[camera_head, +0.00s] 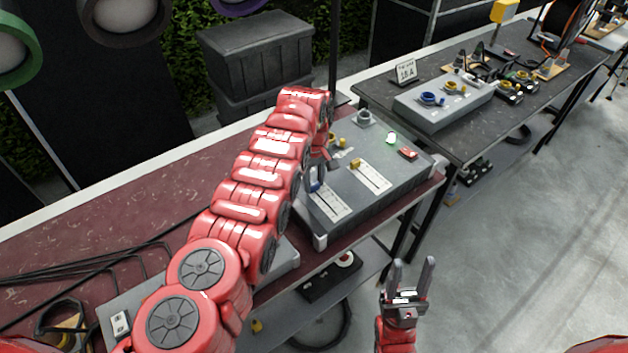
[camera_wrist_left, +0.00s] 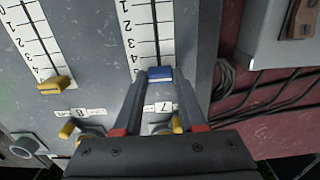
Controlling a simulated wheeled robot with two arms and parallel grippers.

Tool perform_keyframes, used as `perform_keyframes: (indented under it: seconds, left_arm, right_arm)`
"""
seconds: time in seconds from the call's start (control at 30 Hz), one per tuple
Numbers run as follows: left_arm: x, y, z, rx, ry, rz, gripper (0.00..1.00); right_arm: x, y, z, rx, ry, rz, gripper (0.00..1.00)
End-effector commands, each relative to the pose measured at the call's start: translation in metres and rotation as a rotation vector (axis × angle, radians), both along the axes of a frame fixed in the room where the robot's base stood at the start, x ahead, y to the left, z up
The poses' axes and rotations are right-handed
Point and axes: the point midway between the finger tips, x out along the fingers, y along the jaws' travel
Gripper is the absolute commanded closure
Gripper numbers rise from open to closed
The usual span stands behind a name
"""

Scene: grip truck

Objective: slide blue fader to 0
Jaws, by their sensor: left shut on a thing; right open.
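The blue fader (camera_wrist_left: 159,74) sits near the lower end of its white scale (camera_wrist_left: 146,30) on the grey console (camera_wrist_left: 92,60), just past the 4 mark. It also shows in the head view (camera_head: 315,186). My left gripper (camera_head: 317,172) is shut on the blue fader; in the left wrist view its two fingertips (camera_wrist_left: 161,80) flank the knob. The 0 of this scale is outside the wrist view. My right gripper (camera_head: 412,279) is open and empty, in the air beside the table's front edge.
A yellow fader (camera_wrist_left: 56,85) sits on the neighbouring scale, past its 4. Yellow knobs (camera_wrist_left: 68,130) lie below the faders.

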Motion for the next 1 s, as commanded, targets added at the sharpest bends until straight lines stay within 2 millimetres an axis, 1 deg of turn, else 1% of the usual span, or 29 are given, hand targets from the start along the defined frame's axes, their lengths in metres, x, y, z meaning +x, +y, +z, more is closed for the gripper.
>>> perform_keyframes:
  seconds: [0.03,0.07,0.1,1.0]
  left_arm:
    - [0.0000,0.0000,-0.0001,0.000,0.000,0.000,0.93]
    - [0.0000,0.0000,-0.0001,0.000,0.000,0.000,0.98]
    - [0.0000,0.0000,0.0000,0.000,0.000,0.000,1.00]
    - [0.0001,-0.0001,0.0001,0.000,0.000,0.000,1.00]
  right_arm:
    - [0.0000,0.0000,-0.0001,0.000,0.000,0.000,0.50]
    - [0.0000,0.0000,0.0000,0.000,0.000,0.000,0.50]
    - [0.0000,0.0000,0.0000,0.000,0.000,0.000,0.50]
    - [0.0000,0.0000,-0.0001,0.000,0.000,0.000,0.50]
